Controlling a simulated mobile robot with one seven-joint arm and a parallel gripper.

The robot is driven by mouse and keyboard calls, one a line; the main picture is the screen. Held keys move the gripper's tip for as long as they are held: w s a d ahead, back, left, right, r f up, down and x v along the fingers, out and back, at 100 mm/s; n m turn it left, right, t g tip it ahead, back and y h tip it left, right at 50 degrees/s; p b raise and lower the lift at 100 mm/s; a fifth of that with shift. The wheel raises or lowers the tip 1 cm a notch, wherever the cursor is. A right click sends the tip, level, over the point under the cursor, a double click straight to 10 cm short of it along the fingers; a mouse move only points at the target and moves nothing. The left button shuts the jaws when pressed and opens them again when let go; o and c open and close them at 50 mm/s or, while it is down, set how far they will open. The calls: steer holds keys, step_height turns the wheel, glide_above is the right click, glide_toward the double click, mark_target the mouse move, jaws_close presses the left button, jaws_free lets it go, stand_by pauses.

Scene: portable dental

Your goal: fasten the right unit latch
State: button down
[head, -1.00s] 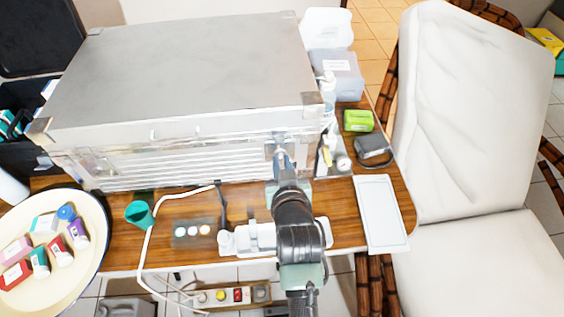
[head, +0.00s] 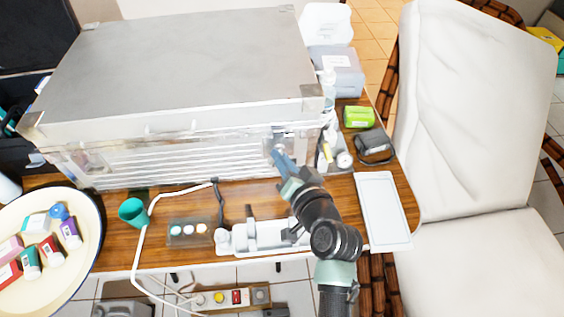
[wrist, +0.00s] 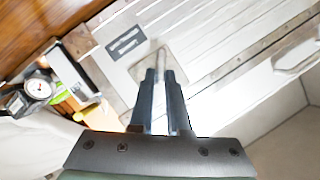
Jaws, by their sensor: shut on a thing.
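The large silver unit case (head: 185,60) stands on the wooden table with its lid down. The right unit latch is on the right part of its front face; in the wrist view its metal plate and narrow lever (wrist: 162,58) show just beyond my fingertips. My gripper (head: 278,157) reaches up to that front face from the lower right. In the wrist view my gripper (wrist: 160,76) has its two dark fingers close together, shut on the lever's end. The fingers partly cover the latch, and I cannot tell whether it is hooked.
A green box (head: 358,117), a dark cuffed device (head: 374,146) and a bottle stand right of the case. A white tray (head: 383,210) lies at the table's right end. A green cup (head: 133,212), a cable and a cream plate (head: 85,262) are at left. A white chair stands right.

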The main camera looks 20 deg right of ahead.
steer(key=shift+d+f+m+t+y+b, duration=0.1)
steer(key=shift+m+t+y+b, duration=0.4)
steer(key=shift+m+b, duration=0.75)
steer(key=shift+f+m+t+y+b, duration=0.1)
steer(key=shift+m+t+y+b, duration=0.2)
steer(key=shift+m+t+b, duration=0.9)
steer(key=shift+d+f+m+t+y+b, duration=0.1)
steer(key=shift+m+y+b, duration=0.3)
steer(key=shift+m+b, duration=0.9)
steer(key=shift+a+m+p, duration=0.1)
steer(key=shift+m+p, duration=0.2)
steer(key=shift+m, duration=0.15)
steer(key=c, duration=0.9)
jaws_free()
steer(key=shift+s, duration=0.15)
steer(key=s, duration=0.4)
steer(key=s+d, duration=0.1)
steer(key=s, duration=0.7)
steer(key=shift+s+d, duration=0.25)
steer(key=shift+s, duration=0.1)
